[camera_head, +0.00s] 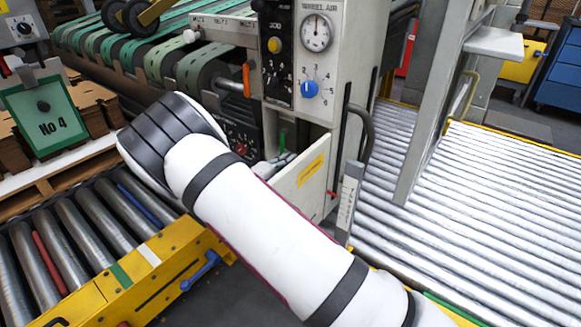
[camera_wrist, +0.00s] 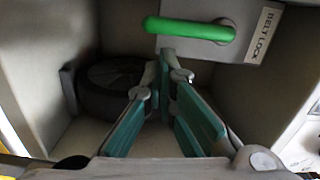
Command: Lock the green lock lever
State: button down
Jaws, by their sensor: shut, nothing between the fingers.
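The green lock lever (camera_wrist: 190,30) lies nearly level across a light grey plate at the top of the wrist view, with its rounded free end to the left. A "BELT LOCK" label (camera_wrist: 263,35) is beside it on the right. My gripper (camera_wrist: 166,68) has teal-padded fingers and is shut and empty. Its tips appear just below the lever in the picture; I cannot tell whether they touch it. In the head view, my white arm hides much of the recess, and only a small green bit (camera_head: 283,140) shows there.
A dark round part (camera_wrist: 112,88) sits in the recess left of my fingers, with grey walls close around. An open cream panel (camera_head: 300,180) stands beside my arm. Roller conveyors (camera_head: 470,200) lie to the right, and a yellow rail (camera_head: 150,275) is at lower left.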

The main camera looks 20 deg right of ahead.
jog(key=shift+w, duration=0.1)
jog(key=shift+w+a+f+m+p, duration=0.2)
jog(key=shift+w+a+m+p, duration=0.1)
jog(key=shift+w+a+m, duration=0.25)
jog(key=shift+d, duration=0.1)
